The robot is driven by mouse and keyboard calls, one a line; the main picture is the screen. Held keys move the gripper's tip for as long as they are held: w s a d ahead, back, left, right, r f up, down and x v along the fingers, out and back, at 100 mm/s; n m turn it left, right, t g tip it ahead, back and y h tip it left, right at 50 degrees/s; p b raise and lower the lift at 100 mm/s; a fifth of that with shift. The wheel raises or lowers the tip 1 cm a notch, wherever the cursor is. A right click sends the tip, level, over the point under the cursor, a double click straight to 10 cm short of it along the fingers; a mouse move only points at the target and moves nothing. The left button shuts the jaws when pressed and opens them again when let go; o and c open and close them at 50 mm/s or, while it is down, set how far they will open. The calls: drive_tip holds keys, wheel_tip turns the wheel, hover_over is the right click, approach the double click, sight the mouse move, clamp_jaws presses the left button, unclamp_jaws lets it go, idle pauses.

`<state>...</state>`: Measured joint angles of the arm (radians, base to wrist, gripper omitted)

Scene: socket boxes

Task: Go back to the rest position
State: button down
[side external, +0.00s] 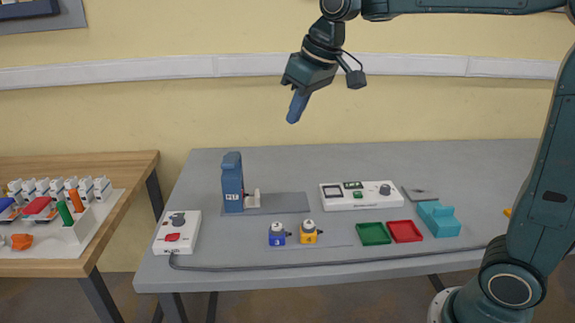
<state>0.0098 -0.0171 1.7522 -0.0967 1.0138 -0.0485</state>
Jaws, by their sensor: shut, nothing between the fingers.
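My gripper (297,106) hangs in the air above the back of the grey table, seen against the yellow wall. Its blue fingers point down and slightly left. They are together with nothing between them, and the gripper touches nothing. The arm reaches in from the right along the top of the picture.
On the grey table (330,258) stand a blue upright device (232,182), a white switch box (178,232), a white panel (361,195), blue (277,234) and yellow (308,232) blocks, green (373,233) and red (404,231) trays, and a teal holder (438,219). A cable runs along the front.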

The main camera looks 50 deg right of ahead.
drive_tip(key=s+f, duration=0.3)
drive_tip(key=s, duration=0.8)
drive_tip(key=s+d+f+m+t, duration=0.1)
drive_tip(key=s+f, duration=0.3)
drive_tip(key=s, duration=0.8)
drive_tip(key=shift+s+f+h, duration=0.2)
drive_tip(key=shift+f+h, duration=0.1)
